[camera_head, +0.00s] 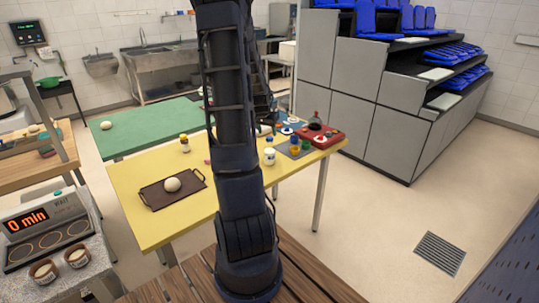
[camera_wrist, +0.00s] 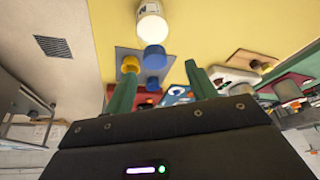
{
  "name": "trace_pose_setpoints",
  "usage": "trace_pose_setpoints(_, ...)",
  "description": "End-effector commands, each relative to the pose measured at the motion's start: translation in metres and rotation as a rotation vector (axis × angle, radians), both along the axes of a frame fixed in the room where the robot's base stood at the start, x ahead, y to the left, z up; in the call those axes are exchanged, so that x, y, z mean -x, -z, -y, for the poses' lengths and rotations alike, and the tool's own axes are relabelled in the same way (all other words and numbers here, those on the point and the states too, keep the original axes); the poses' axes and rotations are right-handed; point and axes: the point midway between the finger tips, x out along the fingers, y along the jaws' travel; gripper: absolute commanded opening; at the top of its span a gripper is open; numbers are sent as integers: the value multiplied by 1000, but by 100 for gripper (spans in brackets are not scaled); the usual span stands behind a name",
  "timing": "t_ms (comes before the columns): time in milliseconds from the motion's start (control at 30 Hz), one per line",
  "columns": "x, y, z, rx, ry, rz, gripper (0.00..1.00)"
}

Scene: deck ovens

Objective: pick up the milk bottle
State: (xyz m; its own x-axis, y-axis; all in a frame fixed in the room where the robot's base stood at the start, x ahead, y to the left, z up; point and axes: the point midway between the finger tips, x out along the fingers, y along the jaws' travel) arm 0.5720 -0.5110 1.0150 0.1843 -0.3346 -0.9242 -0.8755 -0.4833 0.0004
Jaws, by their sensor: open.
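A white bottle with a label, which looks like the milk bottle (camera_head: 269,158), stands on the yellow table (camera_head: 138,192) just right of my arm in the head view. In the wrist view, a white labelled cylinder (camera_wrist: 152,24) at the top middle appears to be the same bottle. My gripper (camera_wrist: 161,67) is open, its two green fingers spread and nothing visibly held between them. The white cylinder lies beyond the fingertips, apart from them. In the head view my arm hides the gripper.
Blue and yellow cups (camera_wrist: 130,64) stand on a grey mat near the bottle. A red tray (camera_head: 326,137) is at the table's right end. A green table (camera_head: 140,131) stands behind.

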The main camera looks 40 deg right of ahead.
Motion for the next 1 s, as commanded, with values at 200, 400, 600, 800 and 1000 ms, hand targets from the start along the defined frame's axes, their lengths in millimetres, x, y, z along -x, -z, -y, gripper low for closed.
trace_pose_setpoints(200,0,7,3,0,1,0,56)
trace_pose_setpoints(400,2,29,11,-1,2,-2,56)
trace_pose_setpoints(600,-2,49,18,-1,2,-1,56)
trace_pose_setpoints(800,-3,51,19,1,0,0,56)
trace_pose_setpoints(1000,-3,51,19,1,0,0,29)
